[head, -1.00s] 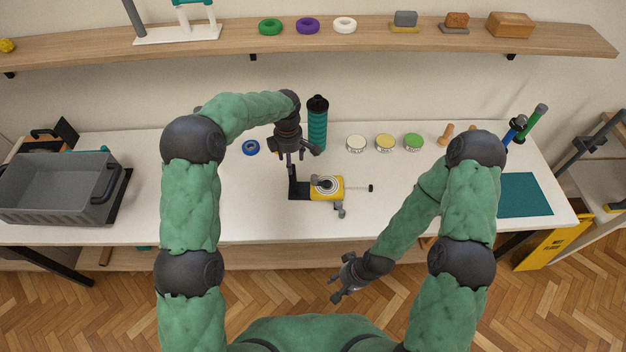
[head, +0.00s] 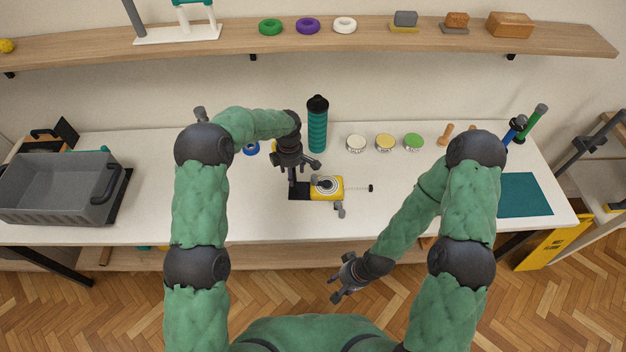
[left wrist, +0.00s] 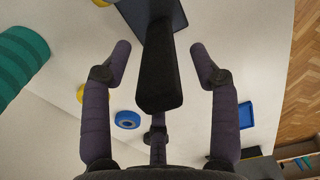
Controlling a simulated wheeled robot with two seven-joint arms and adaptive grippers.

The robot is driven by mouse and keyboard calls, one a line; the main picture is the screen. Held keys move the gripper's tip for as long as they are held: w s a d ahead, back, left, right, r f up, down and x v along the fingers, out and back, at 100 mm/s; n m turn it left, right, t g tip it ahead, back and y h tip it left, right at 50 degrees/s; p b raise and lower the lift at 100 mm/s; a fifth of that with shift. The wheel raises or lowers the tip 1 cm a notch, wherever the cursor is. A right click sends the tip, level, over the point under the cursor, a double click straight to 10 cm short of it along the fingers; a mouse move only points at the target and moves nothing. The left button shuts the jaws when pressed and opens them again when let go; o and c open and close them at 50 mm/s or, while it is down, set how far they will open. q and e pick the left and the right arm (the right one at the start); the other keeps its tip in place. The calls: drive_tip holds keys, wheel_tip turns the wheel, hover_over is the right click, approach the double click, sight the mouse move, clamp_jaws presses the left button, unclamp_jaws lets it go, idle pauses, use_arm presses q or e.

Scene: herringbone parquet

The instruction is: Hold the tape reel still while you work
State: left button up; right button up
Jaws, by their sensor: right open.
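In the left wrist view the black grip (left wrist: 158,75) stands between the fingers. My left gripper (head: 292,166) is over that grip, and in the left wrist view its fingers (left wrist: 162,58) are open, with gaps on both sides. Whether any finger touches the grip I cannot tell. My right gripper (head: 345,281) is open and empty, low in front of the bench edge, away from the reel.
A teal bottle (head: 317,128) stands close behind the reel. Several tins (head: 385,143) are behind it to the right, and a blue roll (head: 251,149) is behind to the left. A grey crate (head: 55,190) is at the far left.

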use_arm(q)
clamp_jaws()
drive_tip(key=c, duration=0.6)
unclamp_jaws()
drive_tip(key=shift+c, duration=0.2)
clamp_jaws()
drive_tip(key=shift+f, duration=0.1)
use_arm(e)
drive_tip(key=shift+o, duration=0.2)
drive_tip(key=shift+w, duration=0.1)
